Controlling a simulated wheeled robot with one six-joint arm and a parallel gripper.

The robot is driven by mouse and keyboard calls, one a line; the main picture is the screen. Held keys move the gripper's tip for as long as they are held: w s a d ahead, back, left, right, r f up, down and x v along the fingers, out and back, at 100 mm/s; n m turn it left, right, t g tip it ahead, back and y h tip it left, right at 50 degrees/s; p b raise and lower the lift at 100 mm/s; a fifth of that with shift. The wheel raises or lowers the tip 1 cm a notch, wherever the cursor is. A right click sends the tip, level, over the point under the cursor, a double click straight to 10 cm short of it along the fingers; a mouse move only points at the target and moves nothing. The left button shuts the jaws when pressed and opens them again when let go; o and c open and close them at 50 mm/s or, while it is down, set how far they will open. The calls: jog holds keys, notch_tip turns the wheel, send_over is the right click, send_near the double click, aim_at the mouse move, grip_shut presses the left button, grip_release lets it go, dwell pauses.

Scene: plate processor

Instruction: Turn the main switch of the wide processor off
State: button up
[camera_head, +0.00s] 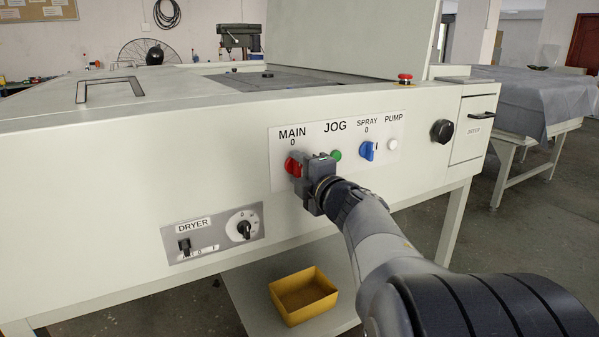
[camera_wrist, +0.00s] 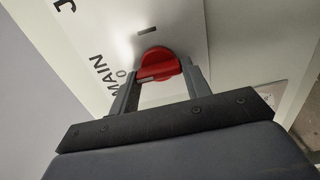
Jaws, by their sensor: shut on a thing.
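The red main switch (camera_head: 292,166) sits under the MAIN label and its 0 on the white control panel (camera_head: 280,185) of the wide processor. My gripper (camera_head: 301,168) is at the switch, shut on its red knob, and partly covers it in the head view. In the wrist view, the red knob (camera_wrist: 157,63) lies between the two fingers of my gripper (camera_wrist: 162,85). A pale line on the knob is on the side facing the 0 mark (camera_wrist: 122,75). The line's exact angle is hard to tell.
To the right are a green JOG button (camera_head: 336,155), a blue SPRAY switch (camera_head: 367,151) and a white PUMP button (camera_head: 392,144). The DRYER panel (camera_head: 212,234) is lower left. A yellow bin (camera_head: 303,296) stands below. A red emergency button (camera_head: 405,78) is above.

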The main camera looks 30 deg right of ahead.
dwell(0.3)
jog(key=o, duration=1)
jog(key=s+p, duration=0.3)
jog(key=s, duration=0.7)
jog(key=shift+s+d, duration=0.15)
jog(key=shift+s, duration=0.25)
jog(key=w+b, duration=0.3)
jog(key=w, duration=0.7)
jog(key=shift+w+f, duration=0.1)
jog(key=shift+w+a, duration=0.2)
jog(key=shift+w, duration=0.1)
